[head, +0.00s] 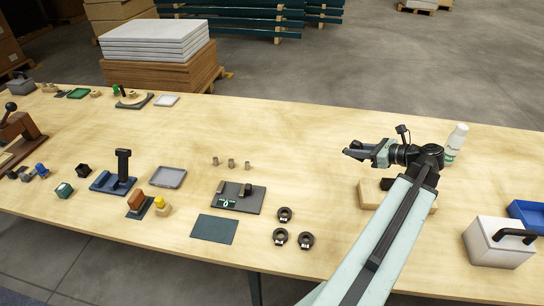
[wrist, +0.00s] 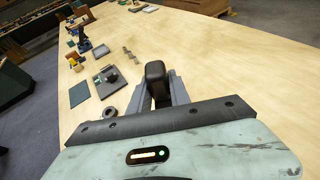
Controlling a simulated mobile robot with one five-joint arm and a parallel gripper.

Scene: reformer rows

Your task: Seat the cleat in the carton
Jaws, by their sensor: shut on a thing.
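My gripper (head: 356,149) is above the right part of the table, pointing left in the head view. In the wrist view its grey fingers (wrist: 160,92) are shut on a black, rounded block (wrist: 156,76), which looks like the cleat. In the head view the held piece is small and dark against the fingers. A low tan box (head: 369,196), possibly the carton, sits on the table under my arm. My arm hides much of it, and I cannot see its inside clearly.
A white case (head: 498,242) and blue tray (head: 530,214) are at far right. Black rings (head: 285,214), a dark board (head: 238,197) and a grey tray (head: 167,177) are to the left. The table's far middle is clear.

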